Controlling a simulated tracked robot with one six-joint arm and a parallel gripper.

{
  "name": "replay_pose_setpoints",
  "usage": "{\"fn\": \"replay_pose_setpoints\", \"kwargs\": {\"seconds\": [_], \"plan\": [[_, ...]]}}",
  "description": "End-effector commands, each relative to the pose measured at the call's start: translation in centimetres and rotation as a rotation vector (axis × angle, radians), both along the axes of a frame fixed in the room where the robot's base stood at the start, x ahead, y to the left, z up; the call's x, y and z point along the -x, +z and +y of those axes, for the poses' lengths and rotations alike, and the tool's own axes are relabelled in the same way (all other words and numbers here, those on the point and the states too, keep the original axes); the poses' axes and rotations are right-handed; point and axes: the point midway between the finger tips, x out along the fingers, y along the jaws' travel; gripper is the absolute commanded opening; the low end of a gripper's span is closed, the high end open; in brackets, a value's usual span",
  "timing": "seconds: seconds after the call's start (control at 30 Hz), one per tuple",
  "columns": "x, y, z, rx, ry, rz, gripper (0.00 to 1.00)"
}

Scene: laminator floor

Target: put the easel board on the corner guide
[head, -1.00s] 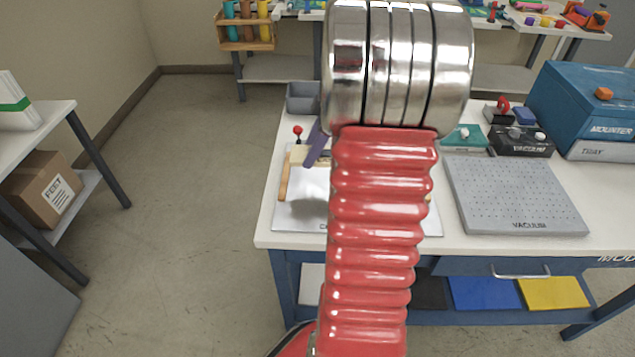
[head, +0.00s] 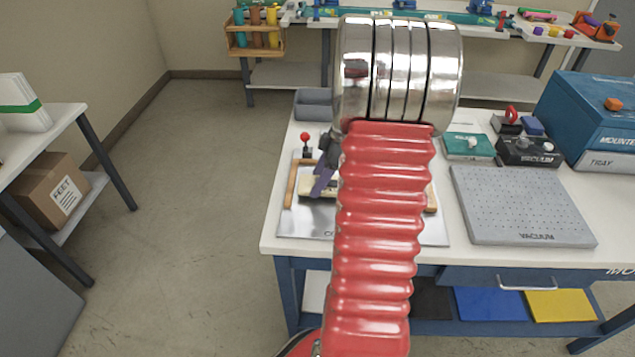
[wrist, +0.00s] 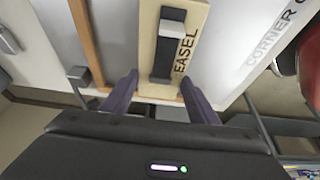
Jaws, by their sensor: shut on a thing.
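The easel board (wrist: 147,40) is a tan board with a dark handle and the word EASEL, seen in the wrist view. The purple fingers of my gripper (wrist: 158,92) are at both sides of its near end, shut on it. In the head view the board (head: 305,188) shows partly behind my red arm, with my gripper (head: 324,180) at it. The corner guide (head: 300,222) is a pale plate with orange-brown bars, and its lettering shows in the wrist view (wrist: 235,60). The board is over the plate, between the bars; I cannot tell whether it touches. My arm hides much of the guide.
A red-knobbed device (head: 305,143) and a grey bin (head: 313,103) stand behind the guide. A grey vacuum plate (head: 520,205) lies to the right, with the blue mounter (head: 590,115) beyond. Open floor lies left of the table.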

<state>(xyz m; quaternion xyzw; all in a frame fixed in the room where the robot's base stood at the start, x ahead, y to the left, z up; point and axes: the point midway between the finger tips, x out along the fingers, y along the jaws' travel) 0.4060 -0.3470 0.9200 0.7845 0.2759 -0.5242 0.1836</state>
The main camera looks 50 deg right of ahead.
Motion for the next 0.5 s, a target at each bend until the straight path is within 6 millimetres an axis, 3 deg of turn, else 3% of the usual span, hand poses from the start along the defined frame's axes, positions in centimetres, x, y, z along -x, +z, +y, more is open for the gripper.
{"fn": "replay_pose_setpoints", "kwargs": {"seconds": [0.13,0.47,0.5], "plan": [[0.04,-1.34,-0.02,0.0,-0.001,0.001,0.31],[0.05,-1.48,-0.06,0.001,-0.001,0.0,0.31],[0.04,-1.51,-0.07,0.001,-0.001,0.0,0.56]]}}
